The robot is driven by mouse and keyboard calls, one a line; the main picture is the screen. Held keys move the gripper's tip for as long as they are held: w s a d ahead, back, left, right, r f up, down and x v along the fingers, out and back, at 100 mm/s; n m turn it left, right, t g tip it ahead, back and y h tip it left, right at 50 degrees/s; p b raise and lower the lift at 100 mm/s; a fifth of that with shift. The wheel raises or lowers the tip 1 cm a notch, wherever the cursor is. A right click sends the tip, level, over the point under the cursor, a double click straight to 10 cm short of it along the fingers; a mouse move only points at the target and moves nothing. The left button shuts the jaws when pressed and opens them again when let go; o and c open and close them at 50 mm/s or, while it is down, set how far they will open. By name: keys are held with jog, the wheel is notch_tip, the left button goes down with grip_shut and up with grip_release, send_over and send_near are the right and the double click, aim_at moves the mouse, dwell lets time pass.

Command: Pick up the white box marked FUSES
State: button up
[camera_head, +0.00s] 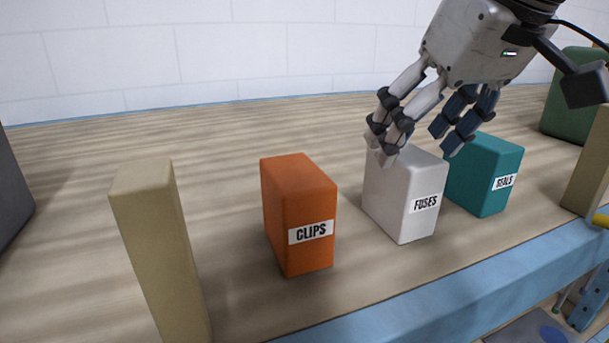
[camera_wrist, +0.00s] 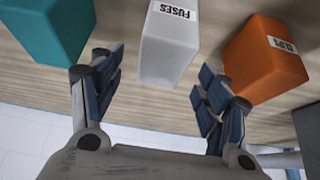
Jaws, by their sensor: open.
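The white box (camera_head: 401,197) marked FUSES stands upright on the wooden table, between an orange box and a teal box. My gripper (camera_head: 424,132) is open just above and behind the white box, with its fingers spread. In the head view its left finger hides part of the box's top back edge. In the wrist view the white box (camera_wrist: 168,48) lies ahead, between the lines of the two open fingers (camera_wrist: 155,85). The fingers are not closed on it, and I cannot tell whether one touches it.
The orange CLIPS box (camera_head: 297,215) stands left of the white box. The teal SEALS box (camera_head: 485,175) stands close on its right. A tan block (camera_head: 158,250) stands at the left, and a green object (camera_head: 568,100) at the back right. The table (camera_head: 230,130) is clear behind the row.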

aim_at(392, 172)
jog(key=shift+x, duration=3.9)
jog(key=shift+s, duration=0.2)
jog(key=c, duration=1.2)
jog(key=shift+c, duration=0.4)
jog(key=shift+r, duration=0.1)
